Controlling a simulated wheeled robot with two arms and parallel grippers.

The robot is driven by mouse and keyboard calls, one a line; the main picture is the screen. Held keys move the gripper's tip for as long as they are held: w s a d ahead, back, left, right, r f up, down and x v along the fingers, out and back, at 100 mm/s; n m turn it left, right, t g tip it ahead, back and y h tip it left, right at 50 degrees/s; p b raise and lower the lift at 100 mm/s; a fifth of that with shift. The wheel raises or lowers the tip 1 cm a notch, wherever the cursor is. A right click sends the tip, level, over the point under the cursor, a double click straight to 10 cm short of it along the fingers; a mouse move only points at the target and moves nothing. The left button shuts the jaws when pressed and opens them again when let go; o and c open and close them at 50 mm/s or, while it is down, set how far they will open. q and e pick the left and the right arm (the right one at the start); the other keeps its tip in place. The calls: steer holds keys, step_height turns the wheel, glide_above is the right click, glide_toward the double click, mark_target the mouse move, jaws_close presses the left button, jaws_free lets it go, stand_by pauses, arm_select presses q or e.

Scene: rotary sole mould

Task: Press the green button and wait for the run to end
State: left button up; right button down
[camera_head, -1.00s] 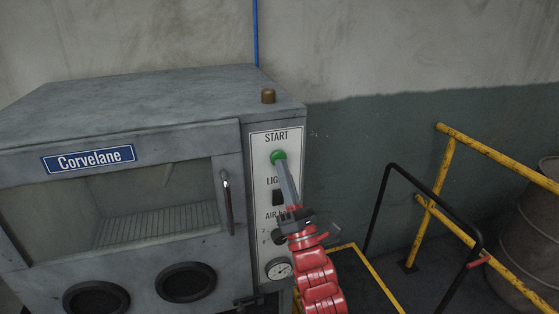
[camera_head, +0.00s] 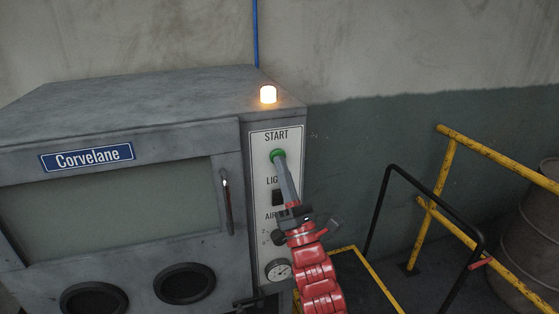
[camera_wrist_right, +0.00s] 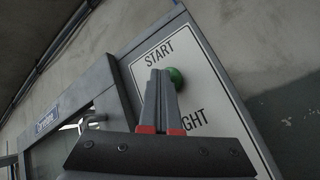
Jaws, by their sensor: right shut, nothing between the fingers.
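The green button (camera_head: 277,155) sits under the word START on the white control panel (camera_head: 259,180) of a grey Corvelane cabinet (camera_head: 130,110). My right gripper (camera_head: 280,161) is shut and empty, its tips at the button and covering part of it. In the right wrist view the green button (camera_wrist_right: 176,76) shows just beside the tips of the shut fingers (camera_wrist_right: 161,76); whether they touch cannot be told. The lamp (camera_head: 268,95) on top of the cabinet glows. The cabinet window (camera_head: 110,205) looks clouded grey, hiding the inside. My left gripper is not in view.
Below the button are a dark light switch (camera_head: 278,197) and a round gauge (camera_head: 278,270). The cabinet door has a vertical handle (camera_head: 227,205). Yellow railings (camera_head: 445,170), a black rail (camera_head: 430,200) and a barrel (camera_head: 530,240) stand to the right.

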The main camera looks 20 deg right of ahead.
stand_by(0.5)
steer(key=shift+s+b, duration=0.6)
steer(key=shift+s, duration=0.25)
steer(key=s+b, duration=0.1)
steer(key=s, duration=0.4)
steer(key=shift+d+b, duration=0.1)
steer(key=shift+b, duration=0.25)
